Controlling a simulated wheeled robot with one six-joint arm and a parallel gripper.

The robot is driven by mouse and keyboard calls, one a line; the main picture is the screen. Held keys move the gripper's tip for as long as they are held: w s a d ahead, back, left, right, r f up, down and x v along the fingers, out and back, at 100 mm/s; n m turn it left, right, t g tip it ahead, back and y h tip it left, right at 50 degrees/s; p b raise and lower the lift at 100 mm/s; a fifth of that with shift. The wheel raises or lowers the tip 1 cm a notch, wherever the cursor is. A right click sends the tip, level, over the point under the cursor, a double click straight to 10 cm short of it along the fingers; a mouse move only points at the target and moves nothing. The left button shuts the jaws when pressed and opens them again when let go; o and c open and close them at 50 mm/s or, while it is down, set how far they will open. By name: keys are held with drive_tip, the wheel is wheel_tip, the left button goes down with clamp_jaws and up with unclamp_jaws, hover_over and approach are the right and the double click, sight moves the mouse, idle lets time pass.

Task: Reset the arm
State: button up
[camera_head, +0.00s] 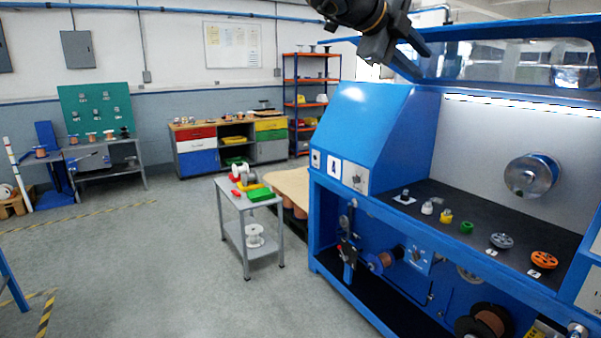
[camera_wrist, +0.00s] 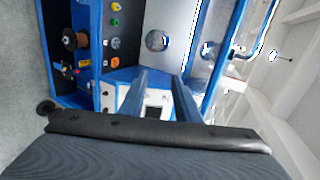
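My gripper (camera_head: 401,54) is at the top of the head view, raised in front of the blue machine (camera_head: 362,115) near its upper left corner. Its two fingers are apart with nothing between them. In the wrist view the fingers of my gripper (camera_wrist: 160,90) extend away, spread, with the blue machine behind them. The gripper touches nothing that I can see.
The machine's dark shelf (camera_head: 480,252) holds several small pulleys, including an orange one (camera_head: 544,260), a grey one (camera_head: 502,241) and a green one (camera_head: 467,227). A grey cart (camera_head: 233,200) stands left of the machine. The floor (camera_head: 130,260) at left is mostly clear.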

drive_tip(key=w+a+f+n+t+y+b, duration=0.2)
drive_tip(key=w+f+n+t+y+b, duration=0.1)
drive_tip(key=w+f+n+t, duration=0.55)
drive_tip(key=a+f+n+g+y+b, duration=0.1)
drive_tip(key=a+f+n+y, duration=0.2)
drive_tip(key=f+n, duration=0.35)
drive_tip(key=a+f+n+g+y+b, duration=0.1)
drive_tip(key=a+f+n+y, duration=0.25)
drive_tip(key=f, duration=0.65)
drive_tip(key=s+f+n+g+y+b, duration=0.1)
drive_tip(key=s+f+n+g, duration=0.25)
drive_tip(key=s+f, duration=0.5)
drive_tip(key=s+f+n+g+y+b, duration=0.1)
drive_tip(key=s+f+n+g, duration=0.3)
drive_tip(key=f, duration=0.7)
drive_tip(key=s+d+f+n+g, duration=0.1)
drive_tip(key=s+d+f+g, duration=0.1)
drive_tip(key=s+f, duration=0.3)
drive_tip(key=s+d+f+n+g+b, duration=0.1)
drive_tip(key=s+f, duration=0.4)
drive_tip(key=s, duration=0.6)
drive_tip(key=shift+s+d+n+g, duration=0.35)
drive_tip(key=shift+d+n+g, duration=0.25)
drive_tip(key=shift+g, duration=0.2)
